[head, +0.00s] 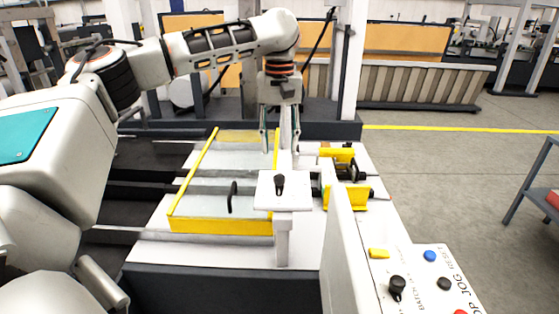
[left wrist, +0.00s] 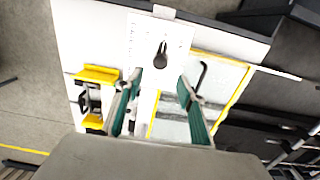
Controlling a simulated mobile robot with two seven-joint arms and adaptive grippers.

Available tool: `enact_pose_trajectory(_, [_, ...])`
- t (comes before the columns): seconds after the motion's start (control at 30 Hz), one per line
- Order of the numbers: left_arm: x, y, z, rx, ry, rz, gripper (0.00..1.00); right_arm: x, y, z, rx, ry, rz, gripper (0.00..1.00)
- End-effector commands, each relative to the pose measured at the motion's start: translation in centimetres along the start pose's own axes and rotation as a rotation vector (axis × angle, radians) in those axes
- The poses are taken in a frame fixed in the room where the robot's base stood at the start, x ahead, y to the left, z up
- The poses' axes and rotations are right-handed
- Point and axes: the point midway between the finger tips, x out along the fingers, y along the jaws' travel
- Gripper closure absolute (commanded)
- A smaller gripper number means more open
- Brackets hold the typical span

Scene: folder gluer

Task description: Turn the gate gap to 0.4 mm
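A black pointer knob (head: 280,184) sits on a small white plate (head: 298,200) on a post at the front of the machine. In the left wrist view the knob (left wrist: 161,56) shows on the plate with faint markings, too small to read. My left gripper (head: 280,152) points down behind and above the knob, apart from it. In the left wrist view its two teal-padded fingers (left wrist: 160,84) are spread, with nothing between them, and the knob lies just beyond their tips. My right gripper is not in view.
A yellow-edged tray (head: 222,226) with an upright black hook (head: 233,197) lies left of the plate. Yellow brackets (head: 345,196) stand to the right. A control panel (head: 350,262) with a black knob (head: 397,286) and coloured buttons rises at the front right.

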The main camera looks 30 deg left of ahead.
Motion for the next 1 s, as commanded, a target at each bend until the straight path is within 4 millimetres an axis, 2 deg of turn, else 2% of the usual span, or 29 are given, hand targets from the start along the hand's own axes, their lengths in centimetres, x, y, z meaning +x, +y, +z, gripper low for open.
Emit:
enact_pose_trajectory(0.1, [-1.8, 0.1, 0.0, 0.001, 0.001, -0.001, 0.61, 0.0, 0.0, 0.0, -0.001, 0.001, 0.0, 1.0])
enact_pose_trajectory(0.3, [-3.0, 0.0, 0.0, 0.001, -0.001, -0.001, 0.61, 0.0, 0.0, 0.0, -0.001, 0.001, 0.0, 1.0])
enact_pose_trajectory(1.0, [-3.1, 0.0, 0.0, 0.001, -0.001, -0.001, 0.61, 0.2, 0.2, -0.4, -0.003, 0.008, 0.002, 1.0])
